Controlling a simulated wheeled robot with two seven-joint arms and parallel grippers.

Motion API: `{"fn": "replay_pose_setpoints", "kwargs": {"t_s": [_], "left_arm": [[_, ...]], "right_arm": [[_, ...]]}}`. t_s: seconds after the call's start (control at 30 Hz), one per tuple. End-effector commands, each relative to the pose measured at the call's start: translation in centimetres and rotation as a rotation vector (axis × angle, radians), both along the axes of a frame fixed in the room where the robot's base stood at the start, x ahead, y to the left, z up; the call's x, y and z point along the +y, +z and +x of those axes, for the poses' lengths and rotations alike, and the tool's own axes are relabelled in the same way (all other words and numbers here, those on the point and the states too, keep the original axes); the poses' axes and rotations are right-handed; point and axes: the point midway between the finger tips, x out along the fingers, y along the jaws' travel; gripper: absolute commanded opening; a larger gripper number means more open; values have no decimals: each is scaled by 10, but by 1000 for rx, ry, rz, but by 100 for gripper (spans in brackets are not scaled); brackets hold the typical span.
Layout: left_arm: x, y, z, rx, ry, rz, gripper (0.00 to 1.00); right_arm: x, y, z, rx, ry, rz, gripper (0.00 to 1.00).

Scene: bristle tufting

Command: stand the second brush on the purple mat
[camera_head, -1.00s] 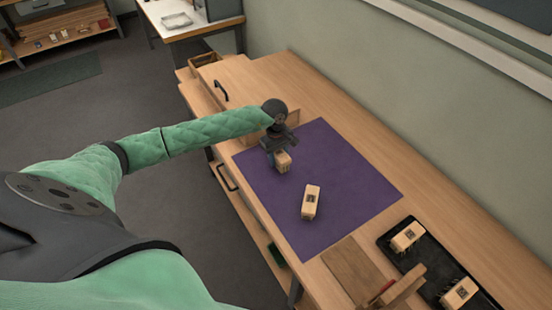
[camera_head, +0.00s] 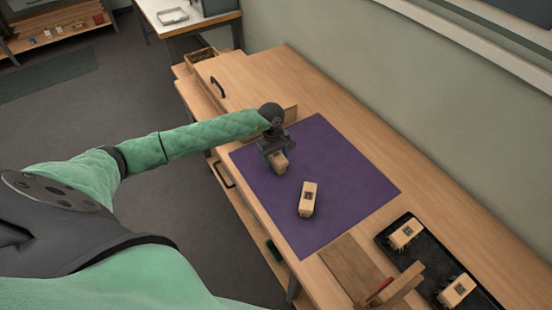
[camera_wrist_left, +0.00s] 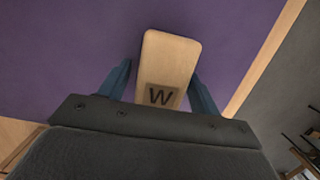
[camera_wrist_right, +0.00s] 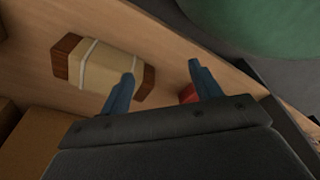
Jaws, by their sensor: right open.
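Another pale brush (camera_head: 308,199) with a dark mark on top stands on the mat, to the right and nearer. Two more brushes (camera_head: 406,234) (camera_head: 457,291) are in the black tray (camera_head: 436,267). My right gripper (camera_wrist_right: 165,82) is open and shows only in its own wrist view.
A brown wooden board (camera_head: 352,268) and an upright wooden piece with a red part (camera_head: 398,289) lie between mat and tray. A banded beige block with brown ends (camera_wrist_right: 100,68) is near my right gripper. The mat's far right side is clear.

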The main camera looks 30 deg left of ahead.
Motion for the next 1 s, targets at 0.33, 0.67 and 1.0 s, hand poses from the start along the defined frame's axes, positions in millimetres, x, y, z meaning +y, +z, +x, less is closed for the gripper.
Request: {"fn": "replay_pose_setpoints", "kwargs": {"t_s": [0.33,0.67,1.0], "left_arm": [[3,17,2,-3,0,1,63],[11,79,6,-2,-1,1,63],[16,117,9,-1,0,1,63]], "right_arm": [[-6,-4,-17,12,1,-5,63],[-13,-6,-25,21,2,-11,63],[-6,-6,-22,17,0,-5,63]]}}
